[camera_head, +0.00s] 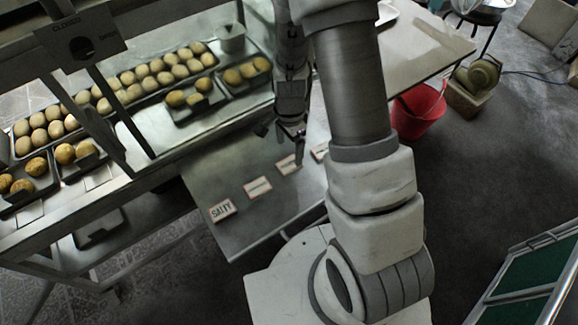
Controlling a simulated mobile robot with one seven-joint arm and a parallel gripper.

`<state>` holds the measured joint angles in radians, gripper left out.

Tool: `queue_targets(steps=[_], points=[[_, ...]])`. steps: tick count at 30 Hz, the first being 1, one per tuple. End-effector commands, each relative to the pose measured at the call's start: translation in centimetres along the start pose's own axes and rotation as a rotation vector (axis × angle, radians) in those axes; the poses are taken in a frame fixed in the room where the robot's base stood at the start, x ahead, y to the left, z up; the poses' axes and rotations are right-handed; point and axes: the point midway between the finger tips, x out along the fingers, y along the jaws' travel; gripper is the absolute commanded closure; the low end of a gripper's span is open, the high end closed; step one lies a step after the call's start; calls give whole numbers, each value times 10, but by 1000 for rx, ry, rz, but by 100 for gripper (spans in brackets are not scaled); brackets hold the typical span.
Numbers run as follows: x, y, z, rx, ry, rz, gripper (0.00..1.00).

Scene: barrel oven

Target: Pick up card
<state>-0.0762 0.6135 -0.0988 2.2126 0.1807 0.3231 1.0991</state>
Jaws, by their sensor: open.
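Several small white cards lie in a slanting row on the metal side shelf (215,170). The nearest card (222,210) reads "SALTY". Another card (257,187) lies up and to its right, and a further card (288,164) lies beyond that. One more card (320,151) is partly hidden behind my arm. The print on these others is too small to read. My gripper (290,148) points down, open, just above or beside the third card from the left. I cannot tell whether it touches that card. No card shows between the fingers.
Trays of round buns (150,75) fill the counter at the left, behind a metal frame (75,45). A red bucket (418,110) stands on the floor beyond my arm. A green-panelled frame (530,275) is at lower right. The floor at right is mostly clear.

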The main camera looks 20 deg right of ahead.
Motion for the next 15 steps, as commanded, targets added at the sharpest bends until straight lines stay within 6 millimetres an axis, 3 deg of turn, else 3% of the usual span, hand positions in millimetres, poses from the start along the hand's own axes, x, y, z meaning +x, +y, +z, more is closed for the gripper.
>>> queue_targets(steps=[5, 12, 15], points=[[12, 2, -1, 2, 0, 1, 7], [48, 7, -1, 0, 0, 2, 7], [54, 7, -1, 1, 0, 1, 7]])
